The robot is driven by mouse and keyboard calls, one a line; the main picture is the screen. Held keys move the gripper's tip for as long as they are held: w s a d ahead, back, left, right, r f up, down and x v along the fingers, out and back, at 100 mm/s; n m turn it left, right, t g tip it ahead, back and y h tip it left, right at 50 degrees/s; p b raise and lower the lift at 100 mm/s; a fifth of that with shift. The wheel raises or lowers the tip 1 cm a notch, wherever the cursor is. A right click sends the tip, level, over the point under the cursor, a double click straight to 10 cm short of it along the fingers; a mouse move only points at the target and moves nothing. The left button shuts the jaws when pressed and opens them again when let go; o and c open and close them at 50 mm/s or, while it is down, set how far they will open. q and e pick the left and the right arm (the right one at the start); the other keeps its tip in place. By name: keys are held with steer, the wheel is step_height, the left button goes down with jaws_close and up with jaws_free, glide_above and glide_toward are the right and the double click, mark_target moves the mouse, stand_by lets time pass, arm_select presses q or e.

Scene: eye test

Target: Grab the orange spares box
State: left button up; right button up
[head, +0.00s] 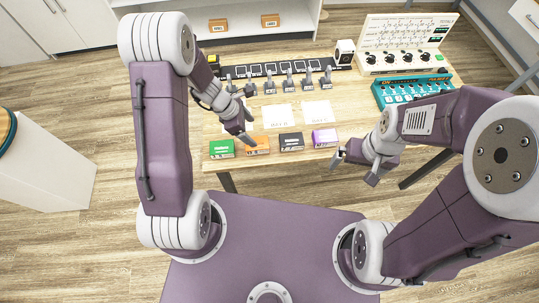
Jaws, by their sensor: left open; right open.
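The orange spares box (260,146) sits near the front edge of the wooden table (345,120), between a green box (221,149) and a black box (291,142). My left gripper (250,130) is open, just above and behind the orange box in the picture, with its tips close to the box's upper left part. I cannot tell whether it touches the box. My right gripper (354,168) is open and empty, off the table's front edge, right of the purple box (325,138).
Pale sheets (318,109) lie behind the boxes. Several grey tools (288,78) stand in a row behind them. A teal device (415,90) and a cream panel with knobs (404,42) are at the right. A white cabinet (45,165) stands at the left.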

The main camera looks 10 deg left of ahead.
mark_target(263, 148)
arm_select(q)
steer(key=shift+s+a+f+g, duration=0.3)
steer(key=shift+a+f, duration=0.4)
steer(key=shift+f, duration=0.05)
steer(key=b+x, duration=0.1)
steer(key=x, duration=0.2)
steer(key=shift+f, duration=0.25)
steer(key=shift+d+f, duration=0.2)
steer(key=shift+d, duration=0.15)
steer(key=x, duration=0.2)
steer(key=b+x, duration=0.1)
steer(key=x, duration=0.1)
steer(key=shift+w+a+f, duration=0.1)
steer(key=shift+a+f, duration=0.1)
steer(key=shift+w+d+f, duration=0.1)
steer(key=shift+d+f, duration=0.1)
steer(key=shift+f, duration=0.1)
arm_select(e)
steer(key=shift+w+a+f, duration=0.2)
steer(key=shift+f, duration=0.3)
steer(key=shift+w+a+f, duration=0.15)
steer(key=shift+f, duration=0.3)
arm_select(q)
steer(key=shift+f+b, duration=0.25)
steer(key=shift+b, duration=0.15)
arm_select(e)
steer(key=shift+f, duration=0.35)
